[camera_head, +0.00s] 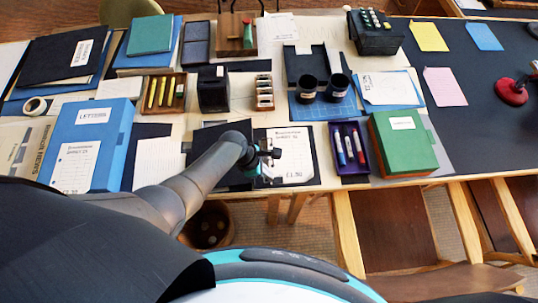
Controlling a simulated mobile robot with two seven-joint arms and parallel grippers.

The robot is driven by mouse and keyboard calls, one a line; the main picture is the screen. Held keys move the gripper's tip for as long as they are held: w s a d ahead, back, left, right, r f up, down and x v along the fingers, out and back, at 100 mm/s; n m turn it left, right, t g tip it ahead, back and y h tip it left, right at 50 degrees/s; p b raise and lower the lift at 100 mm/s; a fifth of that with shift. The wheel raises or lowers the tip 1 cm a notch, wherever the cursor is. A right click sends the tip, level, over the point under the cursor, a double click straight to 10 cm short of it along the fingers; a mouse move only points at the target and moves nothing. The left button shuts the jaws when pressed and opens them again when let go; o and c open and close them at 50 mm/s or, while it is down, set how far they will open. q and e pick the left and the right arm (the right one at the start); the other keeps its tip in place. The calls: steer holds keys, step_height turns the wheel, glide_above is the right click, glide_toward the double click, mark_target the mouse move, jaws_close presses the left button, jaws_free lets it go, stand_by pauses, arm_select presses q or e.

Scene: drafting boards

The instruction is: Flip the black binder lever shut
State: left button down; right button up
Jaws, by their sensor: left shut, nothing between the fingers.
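A black binder (211,133) lies at the table's front edge, left of centre. White printed sheets (294,160) lie on its right side, and its cover shows dark on the left. My left arm reaches in from the lower left, and my left gripper (274,154) is over the binder's middle, at the left edge of the sheets. Its fingers are shut with nothing visible between them. The gripper and wrist cover the area where the lever would be, so I cannot tell the lever's position or whether the fingers touch it. My right gripper is not in view.
A blue letters box (95,125) stands to the left. A purple tray of markers (364,160) and a green box (405,133) stand to the right. Two dark cups (322,88) and a black holder (213,100) stand behind.

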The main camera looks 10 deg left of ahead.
arm_select(q)
step_height(320, 180, up, 12)
steer(key=p, duration=0.4)
steer(key=shift+r, duration=0.25)
stand_by(0.7)
steer(key=s+a+f+m+y+b, duration=0.15)
steer(key=s+f+m+b, duration=0.25)
steer(key=f, duration=0.5)
steer(key=s+a+f+m+y+b, duration=0.1)
steer(key=s+a+f+m+b, duration=0.3)
steer(key=f, duration=0.5)
steer(key=s+a+f+m+y+b, duration=0.1)
steer(key=s+f+m+b, duration=0.3)
steer(key=f, duration=0.5)
steer(key=s+a+f+m+b, duration=0.2)
steer(key=s+f+m+b, duration=0.3)
steer(key=s+f, duration=0.3)
steer(key=s+a+f+m+b, duration=0.2)
steer(key=s+f+m+b, duration=0.4)
steer(key=s+f, duration=0.2)
steer(key=s+y, duration=0.1)
steer(key=s, duration=0.1)
steer(key=shift+s+f+m, duration=0.35)
steer(key=shift+s+m, duration=0.05)
